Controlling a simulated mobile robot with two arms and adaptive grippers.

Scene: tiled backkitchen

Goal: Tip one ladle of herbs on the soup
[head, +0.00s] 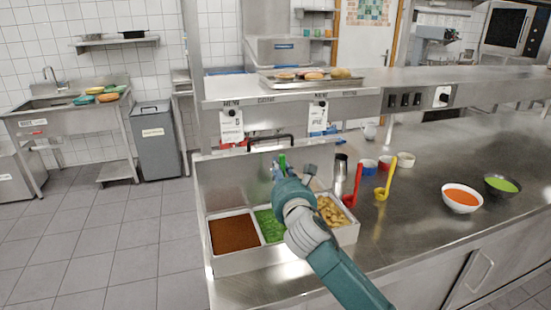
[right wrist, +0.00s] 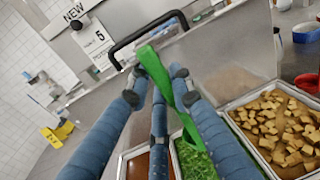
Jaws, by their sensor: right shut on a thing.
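My right gripper (head: 281,174) is above the food containers, shut on the green ladle (head: 283,160). In the right wrist view the green ladle (right wrist: 154,68) runs between the fingers (right wrist: 157,86) and down toward the herbs; its bowl end cannot be made out. The chopped green herbs (head: 268,224) fill the middle container, partly hidden by my arm in the head view; they also show in the right wrist view (right wrist: 193,160). An orange soup (head: 462,196) in a white bowl and a green soup (head: 502,184) in a dark bowl stand on the counter at the right.
A container of brown powder (head: 234,233) and one of tan chunks (head: 331,211) flank the herbs. A red ladle (head: 354,187) and a yellow ladle (head: 387,180) stand by several small cups. A steel shelf (head: 300,92) overhangs the back. Counter before the bowls is clear.

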